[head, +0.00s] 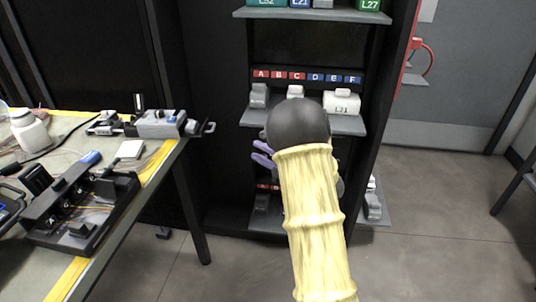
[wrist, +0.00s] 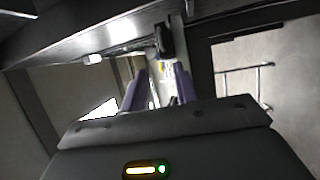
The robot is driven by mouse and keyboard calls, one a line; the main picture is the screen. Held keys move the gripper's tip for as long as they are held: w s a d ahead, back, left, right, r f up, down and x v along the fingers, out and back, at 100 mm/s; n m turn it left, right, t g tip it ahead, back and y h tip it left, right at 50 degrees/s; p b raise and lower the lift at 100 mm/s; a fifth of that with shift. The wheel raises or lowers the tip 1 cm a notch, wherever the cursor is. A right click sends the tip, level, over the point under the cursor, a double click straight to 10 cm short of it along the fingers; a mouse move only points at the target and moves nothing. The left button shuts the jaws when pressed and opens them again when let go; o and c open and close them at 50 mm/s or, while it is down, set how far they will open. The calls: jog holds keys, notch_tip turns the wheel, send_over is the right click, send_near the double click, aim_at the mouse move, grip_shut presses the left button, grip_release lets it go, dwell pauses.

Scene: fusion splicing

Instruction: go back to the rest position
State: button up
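My arm, in a yellow sleeve with a dark rounded wrist, reaches forward to the dark shelf rack (head: 309,119) in the head view. My gripper (head: 261,152) shows its purple fingers just left of the wrist, below the middle shelf. In the wrist view my gripper (wrist: 161,84) has its two purple fingers spread apart, with nothing visible held between them. A dark shelf edge (wrist: 90,33) runs above the fingers there. The wrist hides part of the lower shelf.
Labelled boxes (head: 368,4) stand on the top shelf. A workbench (head: 150,170) at left holds a splicing device (head: 75,212), a grey unit (head: 160,124) and a white bottle (head: 29,130). Floor at right is clear.

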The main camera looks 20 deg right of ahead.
jog(key=shift+v, duration=1.05)
jog(key=s+f+m+g+h, duration=0.3)
jog(key=m+h, duration=0.4)
jog(key=m, duration=0.2)
jog(key=s+f+m+g+h, duration=0.25)
jog(key=m+h, duration=0.35)
jog(key=m, duration=0.4)
jog(key=s+a+f+m+g, duration=0.1)
jog(key=s+a+m+g, duration=0.2)
jog(key=s, duration=0.5)
jog(key=s+a+f+m+g, duration=0.2)
jog(key=s+m+g, duration=0.15)
jog(key=s, duration=0.55)
notch_tip(320, 180, up, 38)
jog(key=p, duration=3.8)
jog(key=shift+s+a+g+p, duration=0.15)
jog(key=shift+a+g+p, duration=0.15)
jog(key=shift+a+p, duration=0.05)
